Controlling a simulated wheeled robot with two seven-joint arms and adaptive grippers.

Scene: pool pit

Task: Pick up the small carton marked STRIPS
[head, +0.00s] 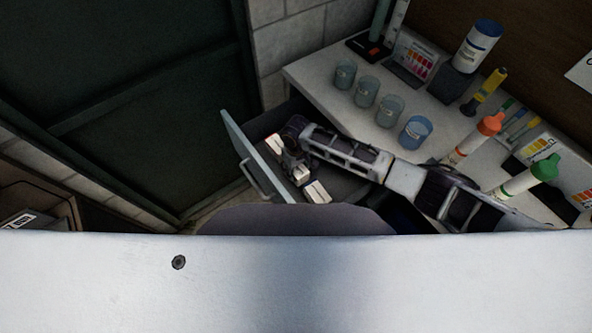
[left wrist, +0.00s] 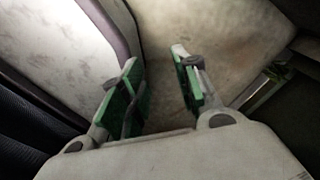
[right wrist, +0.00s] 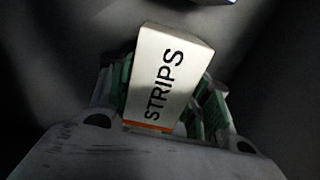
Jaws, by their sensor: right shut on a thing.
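The small white carton marked STRIPS (right wrist: 165,78), with an orange band at its near end, stands between the green-padded fingers of my right gripper (right wrist: 163,95) in the right wrist view. The fingers are shut on its sides. In the head view my right gripper (head: 291,162) reaches down into the open drawer (head: 262,122). Small white boxes show around it there, and their print is too small to read. My left gripper (left wrist: 160,80) is open and empty in the left wrist view. It is not visible in the head view.
The drawer front with its handle (head: 252,178) stands out from the bench (head: 316,83). Several beakers (head: 366,92), a white and blue jar (head: 477,46) and bottles with orange (head: 489,124) and green (head: 544,166) caps stand on the bench. A dark green door (head: 130,110) is at the left.

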